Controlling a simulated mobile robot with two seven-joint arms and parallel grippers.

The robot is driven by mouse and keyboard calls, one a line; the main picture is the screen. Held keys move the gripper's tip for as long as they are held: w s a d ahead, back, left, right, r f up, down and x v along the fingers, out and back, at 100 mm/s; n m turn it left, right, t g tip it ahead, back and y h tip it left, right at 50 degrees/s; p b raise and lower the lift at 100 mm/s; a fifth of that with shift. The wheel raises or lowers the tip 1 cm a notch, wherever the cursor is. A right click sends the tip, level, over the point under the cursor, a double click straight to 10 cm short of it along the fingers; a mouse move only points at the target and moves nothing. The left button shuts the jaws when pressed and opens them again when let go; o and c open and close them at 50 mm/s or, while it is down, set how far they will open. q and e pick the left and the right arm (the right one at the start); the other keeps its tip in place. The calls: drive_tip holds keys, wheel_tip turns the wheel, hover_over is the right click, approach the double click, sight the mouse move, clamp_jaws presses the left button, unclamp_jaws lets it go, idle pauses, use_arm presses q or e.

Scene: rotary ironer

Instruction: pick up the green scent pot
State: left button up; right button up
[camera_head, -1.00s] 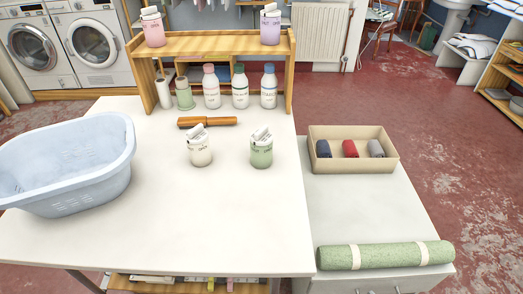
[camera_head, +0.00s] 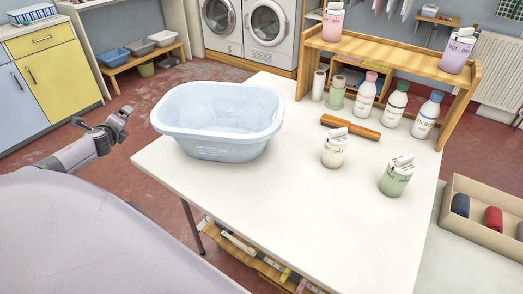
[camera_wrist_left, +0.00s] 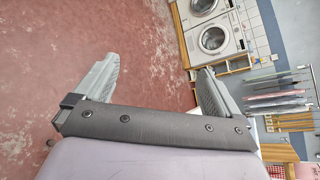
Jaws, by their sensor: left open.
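The green scent pot (camera_head: 397,177) stands upright on the white table (camera_head: 290,215), near its right side, with pale paper-like pieces sticking out of its top. A cream pot (camera_head: 335,149) of the same shape stands to its left. My left gripper (camera_head: 123,112) is at the left of the head view, beyond the table's left edge and far from the green pot. In the left wrist view it (camera_wrist_left: 155,80) is open and empty, over the red floor. My right gripper is not in view.
A pale blue basin (camera_head: 220,150) stands on the table between my left gripper and the pots. A wooden roller (camera_head: 350,127) lies behind the pots. Several bottles stand below a wooden shelf (camera_head: 400,50) with pink and purple pots. A box (camera_head: 480,230) is at right.

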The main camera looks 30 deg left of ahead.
use_arm(q)
drive_tip(key=w+d+r+m+t+h, duration=0.1)
drive_tip(key=w+d+r+m+t, duration=0.35)
drive_tip(key=w+r, duration=0.4)
drive_tip(key=w+d+r+m+t+h, duration=0.1)
drive_tip(key=w+d+r+m+t, duration=0.3)
drive_tip(key=r, duration=0.7)
drive_tip(key=w+d+f+n+t+h, duration=0.1)
drive_tip(key=w+d+f+h, duration=0.15)
drive_tip(key=d, duration=0.85)
drive_tip(key=w+d+f+t+h, duration=0.1)
drive_tip(key=w+d+h, duration=0.25)
drive_tip(key=d, duration=0.75)
drive_tip(key=s+d+r+n+t+h, duration=0.1)
drive_tip(key=d+r+n, duration=0.15)
drive_tip(key=d, duration=0.75)
drive_tip(key=s+d+r+n+t+h, duration=0.15)
drive_tip(key=d+n, duration=0.25)
drive_tip(key=d, duration=0.6)
drive_tip(key=n+g+h, duration=0.3)
drive_tip(key=n+g, duration=0.7)
drive_tip(key=n, duration=0.6)
approach(394, 177)
drive_tip(key=shift+x, duration=5.85)
